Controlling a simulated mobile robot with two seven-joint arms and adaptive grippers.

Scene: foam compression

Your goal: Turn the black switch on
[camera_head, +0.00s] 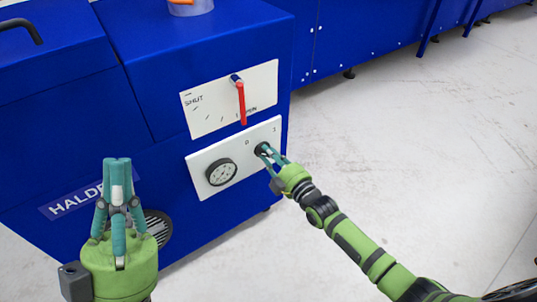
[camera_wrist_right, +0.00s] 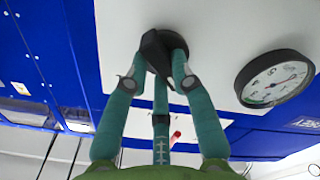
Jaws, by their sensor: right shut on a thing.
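The black switch (camera_head: 261,149) is a round knob at the right of the lower white panel, near the marks 0 and I. My right gripper (camera_head: 270,156) is shut on it. In the right wrist view the switch (camera_wrist_right: 153,44) has a dark handle with the teal fingers of my right gripper (camera_wrist_right: 158,72) around it. The fingers hide part of the handle, so its exact angle is hard to tell. My left gripper (camera_head: 117,166) points up at the lower left, its fingers together and empty, apart from the panel.
A round gauge (camera_head: 221,172) sits left of the switch; it also shows in the wrist view (camera_wrist_right: 274,78). A red lever (camera_head: 241,101) hangs on the upper white panel. The blue machine (camera_head: 75,100) fills the left. The floor (camera_head: 420,130) at right is clear.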

